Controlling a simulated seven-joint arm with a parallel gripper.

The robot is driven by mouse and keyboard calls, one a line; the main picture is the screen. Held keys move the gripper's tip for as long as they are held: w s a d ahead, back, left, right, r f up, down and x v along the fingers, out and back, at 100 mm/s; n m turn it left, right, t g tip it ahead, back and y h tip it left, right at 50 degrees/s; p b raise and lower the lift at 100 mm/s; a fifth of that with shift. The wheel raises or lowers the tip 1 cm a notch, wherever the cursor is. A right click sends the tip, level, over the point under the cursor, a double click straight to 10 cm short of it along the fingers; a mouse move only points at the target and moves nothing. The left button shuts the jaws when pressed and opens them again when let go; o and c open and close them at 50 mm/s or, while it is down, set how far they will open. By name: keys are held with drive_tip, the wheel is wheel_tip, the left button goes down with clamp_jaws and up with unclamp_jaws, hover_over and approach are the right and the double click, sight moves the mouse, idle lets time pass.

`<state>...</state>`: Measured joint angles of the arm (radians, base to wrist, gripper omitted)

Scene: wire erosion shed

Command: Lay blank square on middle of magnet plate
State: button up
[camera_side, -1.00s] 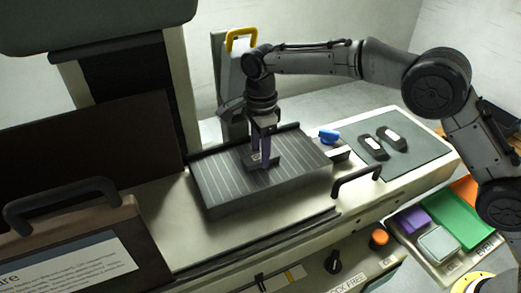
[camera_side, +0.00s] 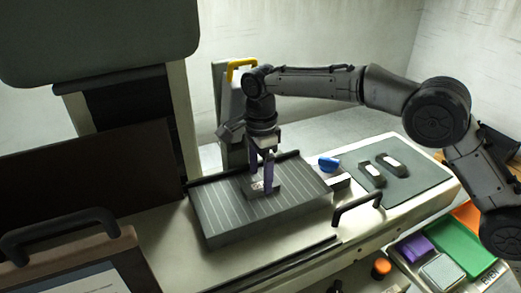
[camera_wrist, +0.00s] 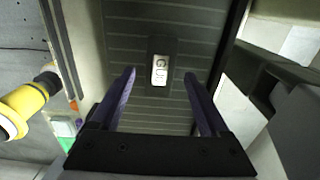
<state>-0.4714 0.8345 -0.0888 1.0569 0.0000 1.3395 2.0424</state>
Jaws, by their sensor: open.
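The blank, a dark block with a white label, lies flat on the ribbed grey magnet plate (camera_side: 225,222), around its middle in the side view. The blank (camera_wrist: 168,46) also shows in the wrist view, its edges about square to the plate's stripes; its label is only partly readable. My gripper (camera_side: 263,187) is open, with its purple fingers down around the blank in the side view. In the wrist view the fingers of my gripper (camera_wrist: 160,75) stand either side of it with a gap on both sides. The fingers hide part of the blank in the side view.
Two similar labelled dark blocks (camera_side: 392,163) lie on a grey-green mat (camera_side: 425,176) at the right. A blue knob (camera_side: 328,164) and a black handle (camera_side: 357,208) are near the plate. Coloured trays (camera_side: 458,246) sit at lower right. A yellow handle (camera_side: 241,64) rises behind.

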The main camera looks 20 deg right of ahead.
sight(260, 185)
wheel_tip(260, 185, up, 10)
idle(0.4)
drive_tip(key=s+d+r+n+t, duration=0.1)
drive_tip(key=s+d+r+n, duration=0.35)
drive_tip(key=s+d, duration=0.35)
drive_tip(key=s+d+r+n+t, duration=0.2)
drive_tip(key=s+d+r+n, duration=0.3)
drive_tip(key=d, duration=0.4)
drive_tip(key=s+d+f+n+t, duration=0.1)
drive_tip(key=s+d+f+n, duration=0.1)
drive_tip(key=s, duration=0.5)
drive_tip(key=s+d+f+n, duration=0.3)
drive_tip(key=s+d+f, duration=0.1)
drive_tip(key=s, duration=0.3)
drive_tip(key=s+d+f+n+t, duration=0.1)
drive_tip(key=s+d+f+n, duration=0.2)
drive_tip(key=s, duration=0.4)
drive_tip(key=shift+s+f+t, duration=0.3)
drive_tip(key=shift+f, duration=0.45)
